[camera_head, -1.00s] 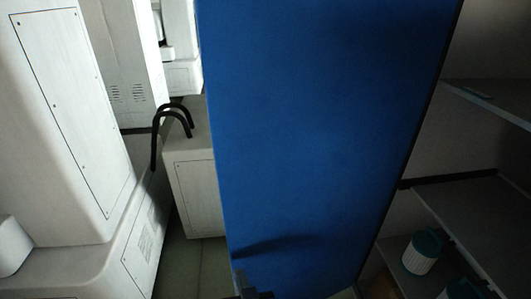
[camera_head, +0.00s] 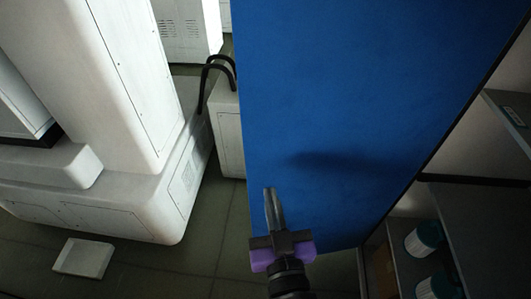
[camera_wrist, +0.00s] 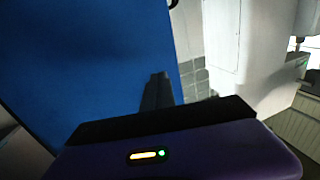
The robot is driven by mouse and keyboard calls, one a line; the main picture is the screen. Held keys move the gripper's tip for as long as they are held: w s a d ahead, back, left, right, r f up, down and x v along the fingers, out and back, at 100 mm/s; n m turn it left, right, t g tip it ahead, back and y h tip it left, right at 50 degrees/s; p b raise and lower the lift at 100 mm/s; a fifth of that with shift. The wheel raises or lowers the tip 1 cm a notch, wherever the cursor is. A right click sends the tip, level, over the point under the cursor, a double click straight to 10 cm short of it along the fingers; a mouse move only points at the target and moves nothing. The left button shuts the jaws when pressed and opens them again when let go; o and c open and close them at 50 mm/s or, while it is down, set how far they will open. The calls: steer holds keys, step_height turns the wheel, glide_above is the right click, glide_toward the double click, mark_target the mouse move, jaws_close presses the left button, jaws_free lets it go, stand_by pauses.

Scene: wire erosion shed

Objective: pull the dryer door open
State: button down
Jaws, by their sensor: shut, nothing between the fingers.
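A large flat blue door panel (camera_head: 360,90) fills the middle of the head view. Its right edge borders a shelved interior, so it appears to stand open; I cannot tell how far. I see no handle on the visible face. My gripper (camera_head: 269,192), with purple sides, is shut and empty near the panel's lower left edge. In the wrist view the shut fingers (camera_wrist: 157,90) lie across the blue panel (camera_wrist: 80,50), close to its edge. I cannot tell whether they touch it.
Shelves (camera_head: 475,215) with white cylinders with teal tops (camera_head: 424,238) are at the right. A big white machine (camera_head: 125,120) stands at the left, with black hoses (camera_head: 208,72) behind. A pale flat box (camera_head: 84,259) lies on the floor (camera_head: 200,272). Open floor lies between machine and panel.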

steer(key=p, duration=0.3)
glide_toward(261, 149)
steer(key=x, duration=0.5)
steer(key=shift+w+r, duration=0.1)
steer(key=shift+w, duration=0.05)
steer(key=shift+x, duration=0.8)
